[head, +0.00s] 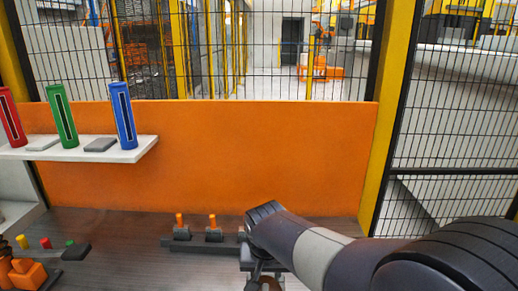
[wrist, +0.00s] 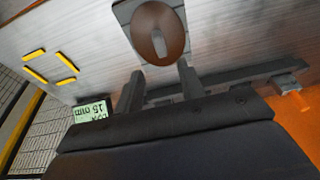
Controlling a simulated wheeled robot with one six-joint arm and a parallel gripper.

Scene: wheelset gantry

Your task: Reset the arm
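My arm reaches in from the lower right of the head view and bends down at its wrist (head: 268,222). My gripper (wrist: 158,78) shows in the wrist view with its two dark fingers spread apart. No object shows between them. A brown rounded object with a grey middle (wrist: 158,40) lies just beyond the fingertips, on a grey plate (wrist: 125,12). I cannot tell whether the fingers touch it. In the head view the fingers are largely hidden at the bottom edge.
A dark rail (head: 200,246) with orange-topped pegs stands beside my wrist. Red, green and blue holders (head: 62,118) stand on a white shelf (head: 130,152) at left. An orange panel (head: 210,155) and mesh fence close the back. Yellow marks (wrist: 35,75) lie on the table.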

